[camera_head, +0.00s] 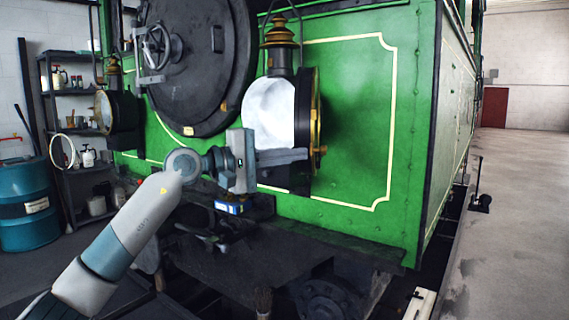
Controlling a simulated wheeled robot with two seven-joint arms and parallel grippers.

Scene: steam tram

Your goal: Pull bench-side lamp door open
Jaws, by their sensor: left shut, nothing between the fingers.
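The nearer lamp with a brass chimney (280,40) is mounted on the green front of the tram. Its pale round inside (268,112) shows. Its brass-rimmed door (315,110) stands swung out at the right side, seen nearly edge-on. My left gripper (304,155) reaches in from the left, shut and empty. Its fingers lie across the lower part of the lamp, with the tips by the lower part of the door; I cannot tell whether they touch it. A second lamp (116,110) is at the left, by the shelves. My right gripper is not in view.
The dark round smokebox door (190,70) with a handwheel is between the lamps. A dark ledge (290,245) juts out below. Shelves (62,100) and a blue drum (25,205) stand at the left. The floor at the right is mostly clear, with a lever (479,190) beside the tram.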

